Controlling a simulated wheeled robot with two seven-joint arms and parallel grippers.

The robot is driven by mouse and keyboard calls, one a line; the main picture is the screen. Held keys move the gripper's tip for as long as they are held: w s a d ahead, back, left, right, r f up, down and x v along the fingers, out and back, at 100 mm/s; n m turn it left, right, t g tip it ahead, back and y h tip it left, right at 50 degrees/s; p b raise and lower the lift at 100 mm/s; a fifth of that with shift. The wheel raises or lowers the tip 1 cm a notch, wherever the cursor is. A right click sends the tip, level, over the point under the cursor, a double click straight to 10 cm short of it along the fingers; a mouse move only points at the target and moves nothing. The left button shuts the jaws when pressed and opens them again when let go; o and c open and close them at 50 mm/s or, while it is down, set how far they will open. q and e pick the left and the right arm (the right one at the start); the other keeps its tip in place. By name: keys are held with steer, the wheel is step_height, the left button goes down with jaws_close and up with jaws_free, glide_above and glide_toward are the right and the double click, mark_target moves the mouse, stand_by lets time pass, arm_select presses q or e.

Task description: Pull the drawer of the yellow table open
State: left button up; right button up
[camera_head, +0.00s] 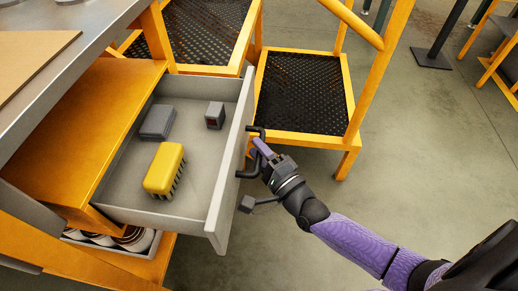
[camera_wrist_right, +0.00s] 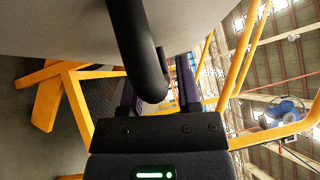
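The drawer (camera_head: 205,185) of the yellow table (camera_head: 112,85) is pulled well out, its inside exposed. A black bar handle (camera_head: 250,173) stands on its grey front panel. It also shows large in the right wrist view (camera_wrist_right: 145,55). My right gripper (camera_head: 259,148) is at the handle. In the right wrist view its two fingers (camera_wrist_right: 158,88) are apart, with the handle's bend seen between them and a gap to the right finger. I cannot tell if a finger touches the bar. My left gripper is in neither view.
The drawer holds a yellow block-like item (camera_head: 164,168), a dark grey case (camera_head: 158,121) and a small grey box (camera_head: 215,115). A yellow step frame with black mesh treads (camera_head: 300,95) stands close behind the drawer's front. The floor (camera_head: 410,160) to the right is clear.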

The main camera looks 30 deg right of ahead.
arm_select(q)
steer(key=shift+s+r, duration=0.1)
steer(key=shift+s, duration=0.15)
arm_select(e)
steer(key=shift+o, duration=0.5)
steer(key=shift+s, duration=0.1)
arm_select(q)
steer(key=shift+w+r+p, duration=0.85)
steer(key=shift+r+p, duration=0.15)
steer(key=shift+p, duration=0.25)
arm_select(e)
steer(key=v, duration=0.9)
steer(key=shift+s, duration=0.35)
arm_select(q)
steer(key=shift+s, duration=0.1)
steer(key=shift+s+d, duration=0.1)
arm_select(e)
steer(key=shift+f, duration=0.1)
